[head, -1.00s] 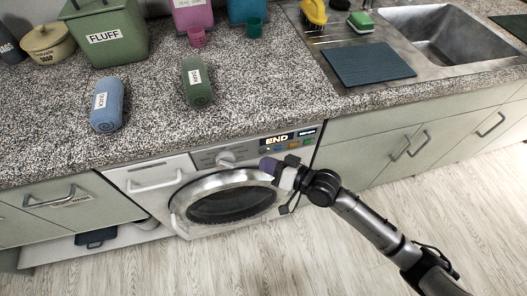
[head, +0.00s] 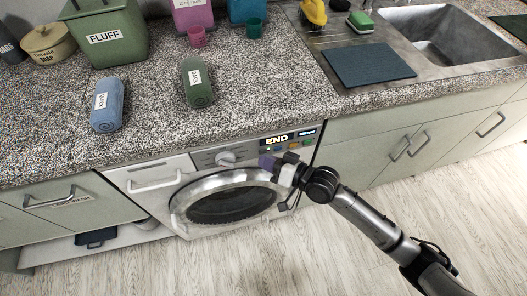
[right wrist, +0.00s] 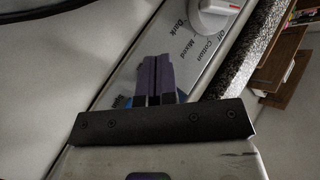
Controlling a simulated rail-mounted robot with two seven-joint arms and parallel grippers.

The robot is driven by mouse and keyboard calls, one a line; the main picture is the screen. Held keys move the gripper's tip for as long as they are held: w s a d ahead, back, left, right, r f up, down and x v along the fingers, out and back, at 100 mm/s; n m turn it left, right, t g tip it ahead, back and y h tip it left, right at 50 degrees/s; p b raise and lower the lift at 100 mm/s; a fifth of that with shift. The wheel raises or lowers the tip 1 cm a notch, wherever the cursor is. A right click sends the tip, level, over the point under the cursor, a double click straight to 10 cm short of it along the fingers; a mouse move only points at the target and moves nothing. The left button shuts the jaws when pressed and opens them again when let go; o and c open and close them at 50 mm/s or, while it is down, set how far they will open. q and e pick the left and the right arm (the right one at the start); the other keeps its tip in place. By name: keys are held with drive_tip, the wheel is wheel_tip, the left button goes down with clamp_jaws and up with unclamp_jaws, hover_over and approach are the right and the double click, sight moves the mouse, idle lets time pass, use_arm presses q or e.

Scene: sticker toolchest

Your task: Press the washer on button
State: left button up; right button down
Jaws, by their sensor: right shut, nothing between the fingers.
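The washer (head: 205,183) stands under the counter with its round door closed. Its display (head: 277,140) reads END, with small coloured buttons (head: 280,148) below it. My right gripper (head: 268,162) is in front of the washer's panel, close to these buttons. In the right wrist view its purple fingers (right wrist: 156,78) are together and empty, over the grey panel (right wrist: 172,45). A bit of blue (right wrist: 122,102) shows beside the fingers, partly hidden. Whether the fingertips touch the panel cannot be told. The white dial (right wrist: 218,10) is at the top. My left gripper is not in view.
On the speckled counter (head: 150,105) lie a blue rolled towel (head: 107,105) and a green one (head: 197,82). A green FLUFF bin (head: 105,35) and a sink (head: 440,35) stand behind. Wooden floor (head: 370,250) in front is clear.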

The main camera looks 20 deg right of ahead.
drive_tip(key=shift+w, duration=0.1)
idle(0.7)
drive_tip(key=shift+s+p, duration=0.5)
drive_tip(key=shift+s, duration=0.1)
drive_tip(key=s+p, duration=0.3)
drive_tip(key=s, duration=0.3)
drive_tip(key=shift+a+p, duration=0.35)
drive_tip(key=shift+p, duration=0.05)
idle(0.5)
